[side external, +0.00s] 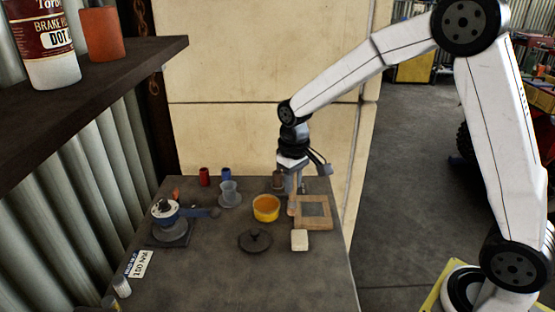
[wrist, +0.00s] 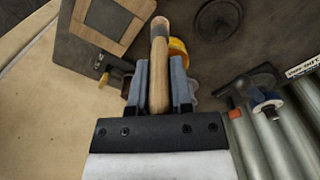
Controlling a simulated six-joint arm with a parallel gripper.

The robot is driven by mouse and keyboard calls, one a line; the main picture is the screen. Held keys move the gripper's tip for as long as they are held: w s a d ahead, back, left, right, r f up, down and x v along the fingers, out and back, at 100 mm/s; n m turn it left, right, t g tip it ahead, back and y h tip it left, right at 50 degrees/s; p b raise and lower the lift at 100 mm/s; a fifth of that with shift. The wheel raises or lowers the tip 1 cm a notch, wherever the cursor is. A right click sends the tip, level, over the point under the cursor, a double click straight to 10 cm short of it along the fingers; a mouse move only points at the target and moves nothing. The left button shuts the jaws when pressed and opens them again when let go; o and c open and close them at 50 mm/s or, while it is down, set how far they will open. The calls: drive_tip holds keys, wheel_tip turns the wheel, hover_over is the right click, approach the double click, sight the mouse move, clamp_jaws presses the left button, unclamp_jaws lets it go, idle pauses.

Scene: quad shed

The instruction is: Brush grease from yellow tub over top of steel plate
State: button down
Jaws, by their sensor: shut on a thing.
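The yellow tub (side external: 266,209) stands upright on the bench, with amber content inside; in the wrist view its rim (wrist: 178,46) shows partly behind the brush. The steel plate (side external: 314,210) lies flat in a wooden frame (side external: 327,223) to the right of the tub; it also shows at the top left of the wrist view (wrist: 107,15). My gripper (side external: 296,188) is shut on the wooden handle of a brush (wrist: 159,75). The brush points down between tub and frame, near the frame's left edge. Whether its tip touches anything, or carries grease, I cannot tell.
A dark round lid (side external: 255,240) and a cream block (side external: 299,240) lie in front. A grey cup (side external: 229,193), red can (side external: 204,177) and blue can (side external: 226,175) stand behind left. A blue-and-grey tool (side external: 168,212) is at left.

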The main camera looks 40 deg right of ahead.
drive_tip(key=shift+d, duration=0.1)
drive_tip(key=s+d+r, duration=0.3)
drive_tip(key=d+r, duration=0.2)
drive_tip(key=d, duration=0.1)
drive_tip(key=f, duration=0.5)
drive_tip(key=w+d+f, duration=0.1)
drive_tip(key=f, duration=0.2)
drive_tip(key=shift+f, duration=0.25)
drive_tip(key=shift+w+d, duration=1.85)
drive_tip(key=shift+s+a, duration=1.9)
drive_tip(key=shift+a, duration=0.95)
wheel_tip(320, 180, up, 8)
drive_tip(key=shift+w, duration=0.1)
